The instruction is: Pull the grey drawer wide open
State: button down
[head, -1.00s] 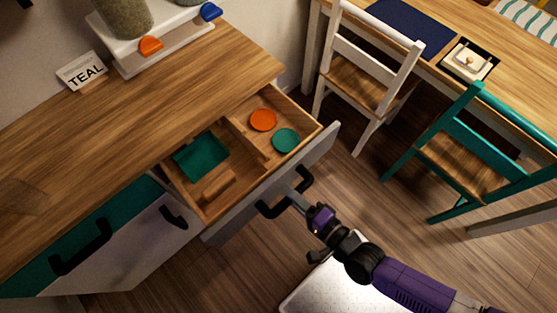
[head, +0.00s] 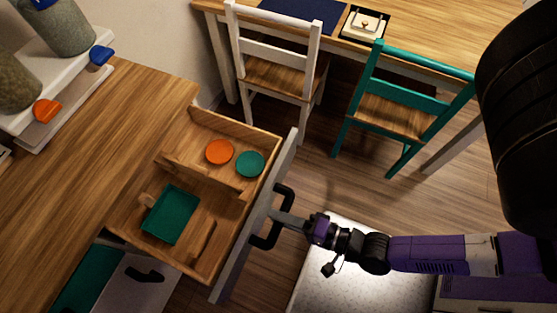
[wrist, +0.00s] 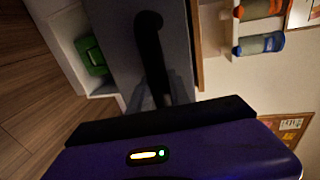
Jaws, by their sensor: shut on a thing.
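The grey drawer (head: 252,222) stands far out from the wooden counter in the head view, its wooden inside showing. It has a black handle (head: 283,192) on its grey front, which also shows in the wrist view (wrist: 150,45). My gripper (head: 278,216) is shut on the handle, at about the middle of it. In the drawer lie a teal tray (head: 170,214), an orange disc (head: 219,151) and a teal disc (head: 250,164), with a wooden divider between the tray and the discs.
A white chair (head: 275,75) and a teal chair (head: 400,105) stand by a table (head: 455,30) behind the drawer. A shelf with jars (head: 65,25) is on the counter. Below the counter is a teal and white cabinet front with a black handle (head: 145,276). Floor right of the drawer is partly clear.

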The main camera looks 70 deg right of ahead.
jog(key=shift+s+f, duration=0.15)
jog(key=shift+s, duration=0.1)
jog(key=c, duration=1.2)
grip_release()
jog(key=b+v, duration=0.1)
jog(key=v, duration=0.6)
jog(key=shift+s, duration=0.4)
